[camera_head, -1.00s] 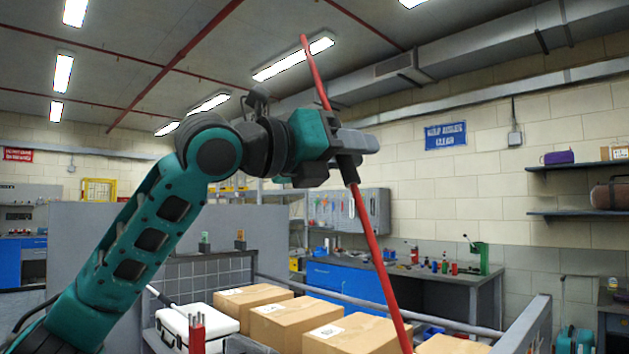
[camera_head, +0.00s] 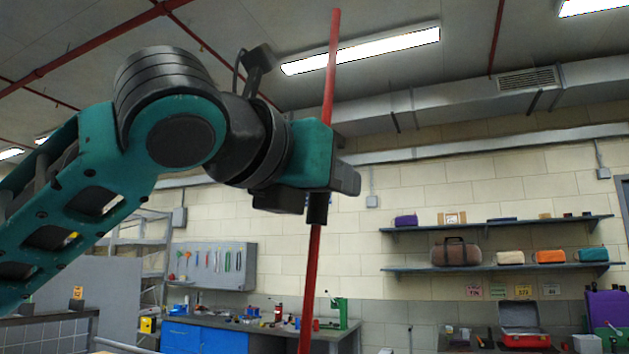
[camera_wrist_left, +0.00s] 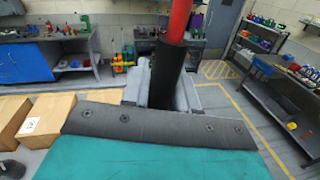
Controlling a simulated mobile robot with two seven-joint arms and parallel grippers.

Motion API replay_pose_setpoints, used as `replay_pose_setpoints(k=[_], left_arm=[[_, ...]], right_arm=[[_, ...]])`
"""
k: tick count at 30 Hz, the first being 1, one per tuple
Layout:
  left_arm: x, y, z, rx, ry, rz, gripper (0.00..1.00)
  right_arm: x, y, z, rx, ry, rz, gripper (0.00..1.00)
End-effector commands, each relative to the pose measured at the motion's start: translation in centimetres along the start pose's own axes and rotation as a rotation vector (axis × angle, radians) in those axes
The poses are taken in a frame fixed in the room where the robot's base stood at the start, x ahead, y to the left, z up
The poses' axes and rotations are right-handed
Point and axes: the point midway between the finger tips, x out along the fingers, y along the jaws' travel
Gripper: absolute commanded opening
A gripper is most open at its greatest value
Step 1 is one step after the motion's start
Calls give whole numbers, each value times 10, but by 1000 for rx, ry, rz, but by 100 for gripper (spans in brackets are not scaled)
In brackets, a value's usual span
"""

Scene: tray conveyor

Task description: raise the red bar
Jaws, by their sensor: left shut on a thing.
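The red bar (camera_head: 310,275) is long, thin and near upright in the head view, its top leaning slightly right. Its upper end reaches above my left gripper (camera_head: 325,190), and its lower end runs out of the bottom of the picture. My left gripper is shut on the bar, around a black sleeve (camera_head: 317,208) on it. In the left wrist view the red bar (camera_wrist_left: 179,20) rises out of the black sleeve (camera_wrist_left: 167,72) between the jaws. My right gripper is not in view.
A blue workbench (camera_head: 205,338) with tools stands behind the bar. Wall shelves (camera_head: 500,266) with bags and boxes are at the right. In the left wrist view, cardboard boxes (camera_wrist_left: 48,115) are at the left and floor shows at the right.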

Motion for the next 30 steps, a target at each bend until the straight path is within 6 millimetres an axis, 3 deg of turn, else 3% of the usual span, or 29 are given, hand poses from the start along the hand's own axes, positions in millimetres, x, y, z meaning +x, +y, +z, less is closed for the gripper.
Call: replay_pose_setpoints(k=[9, 10, 16, 25, 30], left_arm=[[0, -5, -1, 12, 1, -12, 0], [0, -6, -1, 12, 1, -12, 30], [0, -5, -1, 10, 2, -12, 48], [-3, -3, -1, 7, 1, -7, 48], [-27, -3, -2, 9, -2, -6, 48]], right_arm=[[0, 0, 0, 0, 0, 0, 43], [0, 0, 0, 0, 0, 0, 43], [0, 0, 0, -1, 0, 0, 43], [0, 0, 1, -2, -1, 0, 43], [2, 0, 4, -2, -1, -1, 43]])
